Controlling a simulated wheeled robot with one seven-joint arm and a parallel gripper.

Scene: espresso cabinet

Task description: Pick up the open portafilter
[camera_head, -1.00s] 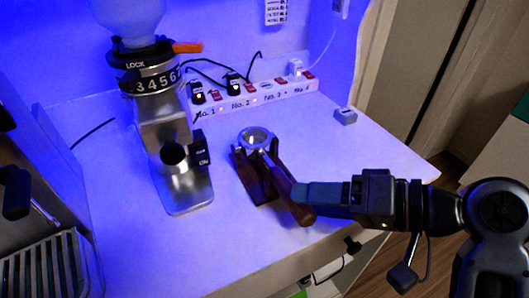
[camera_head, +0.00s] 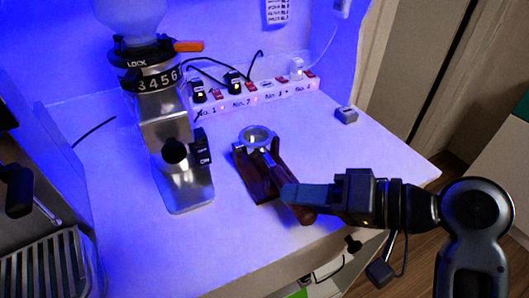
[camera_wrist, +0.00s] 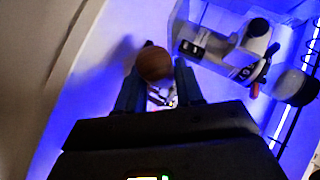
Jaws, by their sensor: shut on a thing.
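The open portafilter (camera_head: 257,137) has a metal ring head and a dark wooden handle. It rests on a dark wooden stand (camera_head: 252,177) on the white counter, right of the grinder, with its handle pointing to the lower right. My gripper (camera_head: 290,196) comes in from the right and is shut on the handle near its outer end. In the wrist view the gripper (camera_wrist: 158,80) has its two fingers on either side of the round brown handle end (camera_wrist: 155,64). The fingers hide part of the handle in the head view. The head appears still on the stand.
A grinder (camera_head: 172,150) stands left of the portafilter. An espresso machine (camera_head: 40,250) with a drip grate is at the far left. A power strip (camera_head: 255,98) with cables lies along the back wall. A small grey block (camera_head: 346,115) sits at the back right. The counter's front edge is close below.

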